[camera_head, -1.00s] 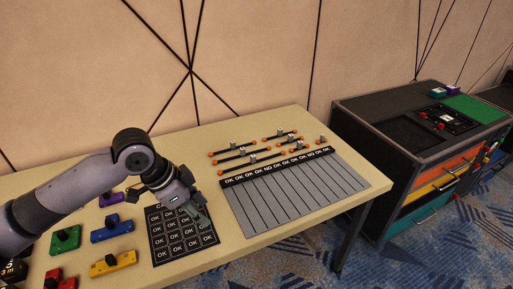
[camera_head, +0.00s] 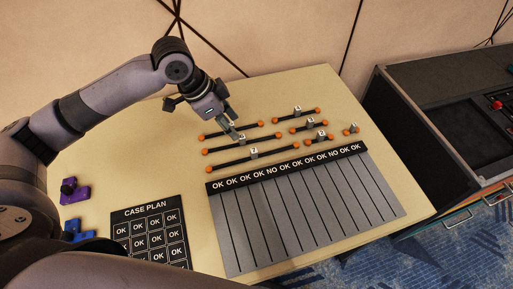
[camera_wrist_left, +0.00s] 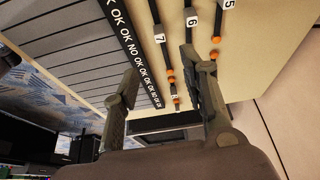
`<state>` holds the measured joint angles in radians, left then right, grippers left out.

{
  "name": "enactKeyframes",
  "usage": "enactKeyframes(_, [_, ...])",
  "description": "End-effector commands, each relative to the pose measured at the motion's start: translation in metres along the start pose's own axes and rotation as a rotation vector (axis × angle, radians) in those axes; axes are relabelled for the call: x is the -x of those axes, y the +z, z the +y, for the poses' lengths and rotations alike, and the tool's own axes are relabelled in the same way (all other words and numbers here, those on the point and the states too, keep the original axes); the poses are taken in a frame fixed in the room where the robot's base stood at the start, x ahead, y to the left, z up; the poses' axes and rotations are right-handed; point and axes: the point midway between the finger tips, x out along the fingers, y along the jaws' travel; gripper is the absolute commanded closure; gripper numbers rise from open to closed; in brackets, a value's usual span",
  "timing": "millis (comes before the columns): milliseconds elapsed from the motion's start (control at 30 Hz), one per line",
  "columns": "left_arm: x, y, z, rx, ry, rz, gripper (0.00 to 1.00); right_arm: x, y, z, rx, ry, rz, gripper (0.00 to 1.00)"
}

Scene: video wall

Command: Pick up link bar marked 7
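The link bar marked 7 (camera_head: 235,162) is a black rod with orange ends and a grey numbered block, lying on the table closest to the panel's label strip. Its block marked 7 (camera_wrist_left: 159,35) shows at the upper middle of the left wrist view. Bars marked 6 (camera_wrist_left: 191,20) and 5 (camera_wrist_left: 228,5) lie beside it. My left gripper (camera_head: 234,132) is above the back bars at the left, behind bar 7. In the left wrist view my left gripper (camera_wrist_left: 160,65) has its fingers apart with nothing between them. My right gripper is not seen.
Shorter bars (camera_head: 309,127) lie right of the long ones. The grey slotted panel (camera_head: 300,215) with its OK/NO strip lies in front. A case plan card (camera_head: 150,232) and purple block (camera_head: 74,191) are at left. A dark cabinet (camera_head: 440,130) stands right.

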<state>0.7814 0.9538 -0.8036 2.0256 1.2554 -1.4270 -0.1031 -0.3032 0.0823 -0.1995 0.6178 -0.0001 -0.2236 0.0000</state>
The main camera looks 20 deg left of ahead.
Motion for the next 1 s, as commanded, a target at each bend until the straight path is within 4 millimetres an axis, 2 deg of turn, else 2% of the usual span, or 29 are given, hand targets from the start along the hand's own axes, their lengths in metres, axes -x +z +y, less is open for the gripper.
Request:
enactKeyframes(33, [-0.013, 0.001, 0.001, 0.002, 0.006, -0.003, 0.60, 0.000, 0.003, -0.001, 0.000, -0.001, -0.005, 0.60])
enactKeyframes(167, [-0.042, 0.000, 0.001, 0.003, 0.005, -0.002, 0.60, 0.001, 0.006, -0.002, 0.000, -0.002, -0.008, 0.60])
enactKeyframes(400, [-0.087, 0.000, 0.001, 0.001, 0.003, -0.002, 0.60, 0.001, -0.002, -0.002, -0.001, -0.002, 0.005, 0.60])
enactKeyframes(667, [-0.105, 0.000, 0.000, 0.001, 0.001, -0.002, 0.60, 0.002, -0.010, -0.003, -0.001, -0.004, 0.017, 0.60])
enactKeyframes(900, [-0.141, 0.001, 0.000, 0.001, 0.002, -0.002, 0.60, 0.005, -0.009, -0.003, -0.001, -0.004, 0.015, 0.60])
enactKeyframes(1000, [-0.150, 0.001, 0.000, 0.001, 0.001, -0.001, 0.60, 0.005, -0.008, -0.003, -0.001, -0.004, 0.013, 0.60])
